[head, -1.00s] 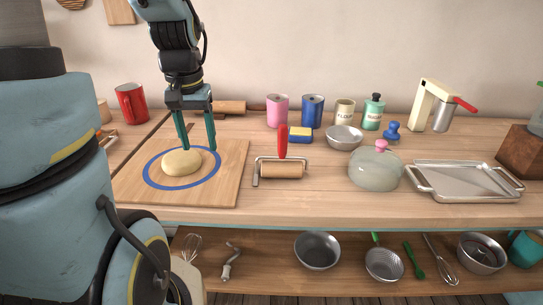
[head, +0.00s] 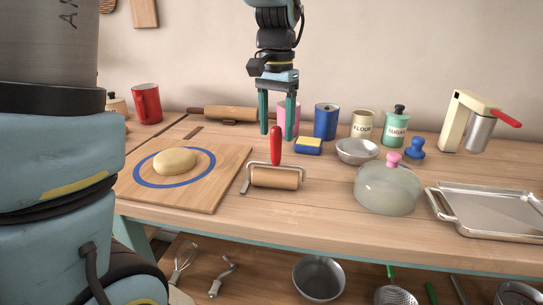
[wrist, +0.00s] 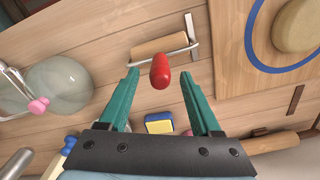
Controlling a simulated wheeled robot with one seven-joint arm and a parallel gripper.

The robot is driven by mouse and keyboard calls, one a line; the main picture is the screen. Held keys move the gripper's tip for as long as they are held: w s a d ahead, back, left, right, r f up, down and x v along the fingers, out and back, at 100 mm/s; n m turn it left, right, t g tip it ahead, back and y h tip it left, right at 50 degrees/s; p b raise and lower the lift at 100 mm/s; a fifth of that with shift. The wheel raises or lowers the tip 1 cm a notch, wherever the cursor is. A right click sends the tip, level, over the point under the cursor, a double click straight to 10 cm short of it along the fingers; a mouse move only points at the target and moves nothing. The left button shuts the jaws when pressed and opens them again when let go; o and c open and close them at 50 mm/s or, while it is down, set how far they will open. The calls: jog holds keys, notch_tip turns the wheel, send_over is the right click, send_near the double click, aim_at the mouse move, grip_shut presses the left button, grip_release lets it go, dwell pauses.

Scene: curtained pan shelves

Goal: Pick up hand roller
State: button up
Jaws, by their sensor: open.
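The hand roller (head: 274,177) lies on the wooden counter, with a wooden cylinder in a metal frame and a red handle (head: 275,146) pointing up. It also shows in the wrist view, with its red handle (wrist: 160,72) between and beyond the fingertips. My gripper (head: 277,132) is open and empty, above and close to the red handle in the head view. In the wrist view my gripper (wrist: 158,75) has its two teal fingers on either side of the handle. I cannot tell exactly how far the fingertips are from it.
A board (head: 215,196) with dough (head: 174,161) lies left of the roller. A glass dome (head: 388,190) and metal tray (head: 490,214) stand right. A yellow-blue sponge (head: 308,146), a bowl (head: 357,152) and a blue can (head: 326,121) stand behind. The counter in front is clear.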

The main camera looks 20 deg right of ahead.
aim_at(276, 163)
jog(key=shift+f+p, duration=0.65)
jog(key=shift+f, duration=2.05)
grip_shut()
